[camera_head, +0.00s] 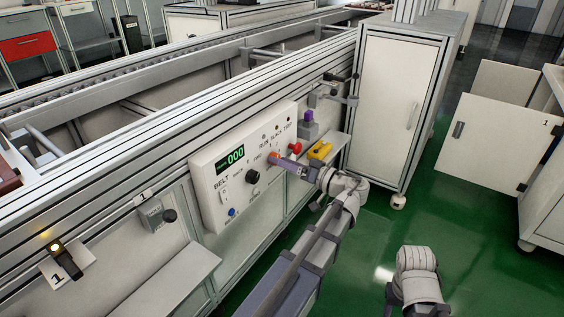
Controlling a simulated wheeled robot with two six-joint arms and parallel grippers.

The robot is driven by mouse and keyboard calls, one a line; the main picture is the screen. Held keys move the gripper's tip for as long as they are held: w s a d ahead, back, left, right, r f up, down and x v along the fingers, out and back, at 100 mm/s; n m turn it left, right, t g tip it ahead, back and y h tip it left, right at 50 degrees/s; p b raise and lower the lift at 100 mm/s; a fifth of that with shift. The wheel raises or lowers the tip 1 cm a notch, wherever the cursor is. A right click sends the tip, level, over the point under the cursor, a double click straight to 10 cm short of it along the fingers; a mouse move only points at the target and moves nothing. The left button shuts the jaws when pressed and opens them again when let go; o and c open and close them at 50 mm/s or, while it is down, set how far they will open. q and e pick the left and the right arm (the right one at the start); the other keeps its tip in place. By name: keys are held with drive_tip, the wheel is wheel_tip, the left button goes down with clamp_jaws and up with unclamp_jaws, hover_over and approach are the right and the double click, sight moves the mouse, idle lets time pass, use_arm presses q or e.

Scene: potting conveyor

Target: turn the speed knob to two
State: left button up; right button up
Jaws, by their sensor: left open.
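The speed knob (253,177) is a round black knob on the white control panel (208,165) on the conveyor's side. Small marks around it are too small to read surely. The green display (230,159) above it reads 000. My left gripper (274,158) is open at the panel's right part, just up and right of the knob. It appears apart from the knob, and nothing shows between its fingers. My right arm shows at the bottom right, but its gripper cannot be made out.
A red button (295,147) sits close by my left gripper. A yellow object (320,150) and a purple-topped object (308,122) are on a side ledge. A white cabinet (385,95) stands beyond. Green floor (450,225) is clear at right.

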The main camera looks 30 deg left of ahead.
use_arm(q)
drive_tip(key=shift+a, duration=0.3)
drive_tip(key=shift+c, duration=0.3)
clamp_jaws()
